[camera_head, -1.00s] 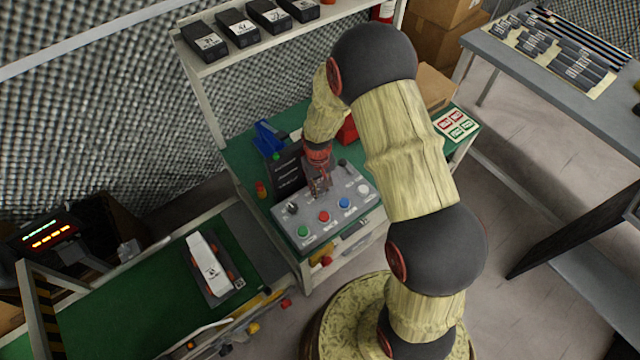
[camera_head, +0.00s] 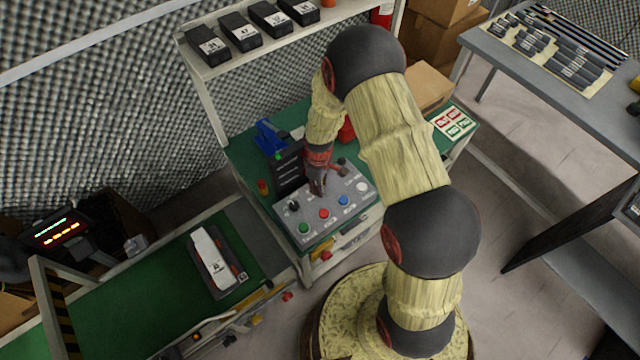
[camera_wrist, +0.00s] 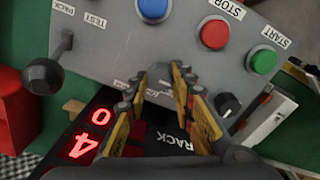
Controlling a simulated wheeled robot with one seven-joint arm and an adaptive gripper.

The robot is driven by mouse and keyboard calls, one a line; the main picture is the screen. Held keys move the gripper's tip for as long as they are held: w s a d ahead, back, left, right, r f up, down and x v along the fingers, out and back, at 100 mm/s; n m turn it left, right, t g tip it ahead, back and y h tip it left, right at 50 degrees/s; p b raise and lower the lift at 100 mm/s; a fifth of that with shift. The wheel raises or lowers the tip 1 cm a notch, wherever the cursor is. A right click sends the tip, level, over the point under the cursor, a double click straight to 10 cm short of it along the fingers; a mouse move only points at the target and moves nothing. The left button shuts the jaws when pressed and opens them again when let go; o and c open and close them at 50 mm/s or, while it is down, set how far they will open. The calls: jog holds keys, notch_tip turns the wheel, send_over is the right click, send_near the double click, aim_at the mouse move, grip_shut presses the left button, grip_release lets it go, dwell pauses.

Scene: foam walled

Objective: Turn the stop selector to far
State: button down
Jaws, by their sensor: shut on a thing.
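The grey control panel (camera_head: 325,212) stands on the green bench, with colored buttons along its front. My gripper (camera_head: 318,190) is down at the middle of the panel, behind the red and blue buttons. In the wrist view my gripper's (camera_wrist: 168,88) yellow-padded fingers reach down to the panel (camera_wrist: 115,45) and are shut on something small. The stop selector is not clearly visible; the fingers hide what they hold. Small lettering beside the left fingertip is too small to read. A separate black knob (camera_wrist: 228,104) sits to the right of the fingers.
A black ball-ended lever (camera_wrist: 42,76), labelled TEST and PACK, stands at the left in the wrist view. A red-digit display (camera_wrist: 90,130) lies close below the fingers. A conveyor (camera_head: 110,290) carries a tray with a white item (camera_head: 213,258).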

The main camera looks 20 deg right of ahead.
dwell(0.3)
jog(key=c, duration=1.5)
grip_release()
notch_tip(320, 180, up, 12)
jog(key=shift+a, duration=0.15)
jog(key=shift+s, duration=0.1)
